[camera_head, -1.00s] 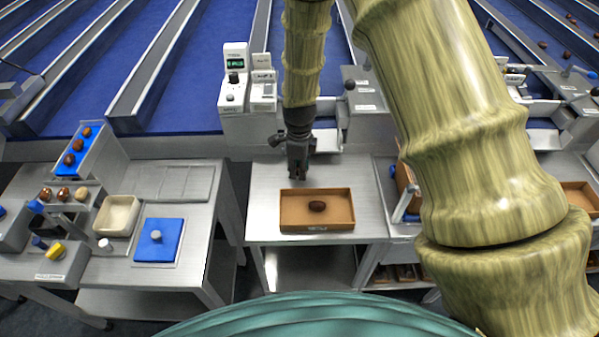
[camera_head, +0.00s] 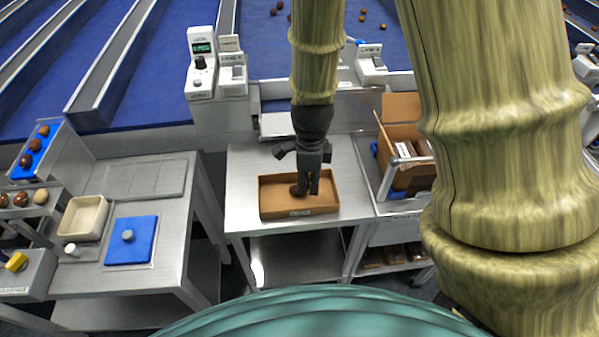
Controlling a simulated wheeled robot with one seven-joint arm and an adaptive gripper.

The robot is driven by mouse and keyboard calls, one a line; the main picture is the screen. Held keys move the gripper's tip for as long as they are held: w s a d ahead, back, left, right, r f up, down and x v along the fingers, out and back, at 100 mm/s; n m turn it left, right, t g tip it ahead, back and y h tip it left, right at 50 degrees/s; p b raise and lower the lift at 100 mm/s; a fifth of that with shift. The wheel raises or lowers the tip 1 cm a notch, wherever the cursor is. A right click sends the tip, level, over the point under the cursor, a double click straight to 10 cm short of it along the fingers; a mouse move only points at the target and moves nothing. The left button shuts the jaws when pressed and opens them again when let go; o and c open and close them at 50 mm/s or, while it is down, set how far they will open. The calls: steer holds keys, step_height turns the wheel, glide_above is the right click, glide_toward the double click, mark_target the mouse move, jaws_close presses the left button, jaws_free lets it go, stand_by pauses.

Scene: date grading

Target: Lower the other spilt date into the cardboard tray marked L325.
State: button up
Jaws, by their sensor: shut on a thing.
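The cardboard tray (camera_head: 275,208) is a shallow brown box on the steel table below my arm. The label on its front is too small to read. One brown date (camera_head: 297,190) lies near the middle of the tray floor. My gripper (camera_head: 309,192) points down inside the tray outline, its fingers just right of that date and very close to it. The fingers are shut on the other date, which they hide. I cannot tell whether the held date touches the tray floor.
A taller brown carton (camera_head: 402,110) stands right of the tray. A weighing device (camera_head: 201,62) stands behind. Bare steel surrounds the tray on the table.

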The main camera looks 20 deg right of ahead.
steer(key=shift+s, duration=0.25)
steer(key=shift+r+p, duration=0.6)
steer(key=shift+r, duration=0.05)
steer(key=r+p, duration=0.1)
steer(key=p, duration=0.1)
steer(key=w+r+p, duration=0.1)
steer(key=r, duration=0.1)
steer(key=shift+w+a+p, duration=0.1)
steer(key=shift+w+p, duration=0.1)
steer(key=shift+p, duration=0.15)
steer(key=shift+w+a+f+p, duration=0.1)
steer(key=shift+w+a+p, duration=0.05)
steer(key=shift+w+p, duration=0.6)
steer(key=shift+w+a+f+p, duration=0.2)
steer(key=shift+w+p, duration=0.35)
steer(key=shift+w, duration=0.45)
steer(key=shift+w+a+f+p, duration=0.1)
steer(key=shift+w+a+p, duration=0.05)
steer(key=shift+w+p, duration=0.6)
steer(key=shift+w, duration=0.1)
steer(key=shift+f, duration=0.15)
steer(key=shift+f+b, duration=0.55)
steer(key=shift+f, duration=0.85)
